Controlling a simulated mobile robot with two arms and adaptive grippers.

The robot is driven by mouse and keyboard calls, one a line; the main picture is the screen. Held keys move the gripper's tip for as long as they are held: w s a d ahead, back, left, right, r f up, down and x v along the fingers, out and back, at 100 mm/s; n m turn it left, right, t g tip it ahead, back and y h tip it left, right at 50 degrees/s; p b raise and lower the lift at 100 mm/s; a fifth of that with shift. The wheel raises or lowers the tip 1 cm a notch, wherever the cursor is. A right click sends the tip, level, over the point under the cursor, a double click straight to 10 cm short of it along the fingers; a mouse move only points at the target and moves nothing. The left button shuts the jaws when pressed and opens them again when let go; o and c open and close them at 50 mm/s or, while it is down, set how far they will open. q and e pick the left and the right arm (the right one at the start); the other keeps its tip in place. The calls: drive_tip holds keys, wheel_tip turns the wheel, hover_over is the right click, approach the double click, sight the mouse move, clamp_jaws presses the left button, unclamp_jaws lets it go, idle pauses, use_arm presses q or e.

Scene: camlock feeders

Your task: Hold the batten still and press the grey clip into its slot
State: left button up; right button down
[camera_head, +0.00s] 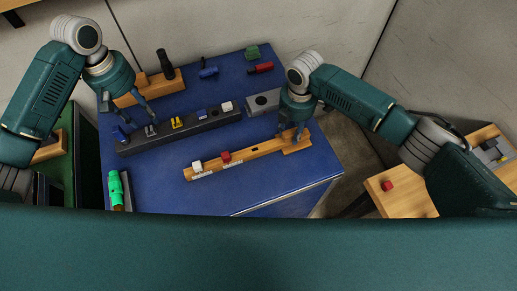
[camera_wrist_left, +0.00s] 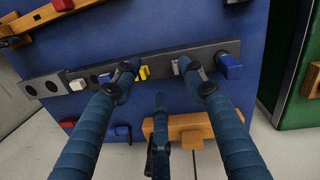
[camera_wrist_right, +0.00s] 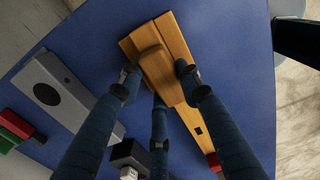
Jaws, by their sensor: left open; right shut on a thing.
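The wooden batten (camera_head: 232,160) lies on the blue table with a white clip (camera_head: 197,166) and a red clip (camera_head: 226,157) seated in it. A dark open slot (camera_head: 255,149) shows to their right, and also in the right wrist view (camera_wrist_right: 198,130). My right gripper (camera_head: 293,138) is shut on the batten's right end, its fingers either side of a raised wooden piece (camera_wrist_right: 152,62). The grey clip (camera_head: 150,130) stands in the dark feeder rail (camera_head: 200,128). My left gripper (camera_head: 146,117) is open just above it; the clip shows between its fingers in the left wrist view (camera_wrist_left: 177,67).
The feeder also bears blue, yellow (camera_head: 177,122) and white clips (camera_head: 227,106). A grey plate with a hole (camera_head: 263,102) adjoins its right end. Behind stand a wooden block with a black knob (camera_head: 165,64) and loose clips. The table's front middle is clear.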

sight(149, 129)
use_arm(q)
drive_tip(key=w+a+r+m+y, duration=0.1)
drive_tip(key=w+a+m, duration=0.2)
drive_tip(key=m, duration=0.1)
drive_tip(key=f, duration=1.1)
drive_tip(key=shift+s+f, duration=0.25)
drive_tip(key=shift+f, duration=0.05)
clamp_jaws()
unclamp_jaws()
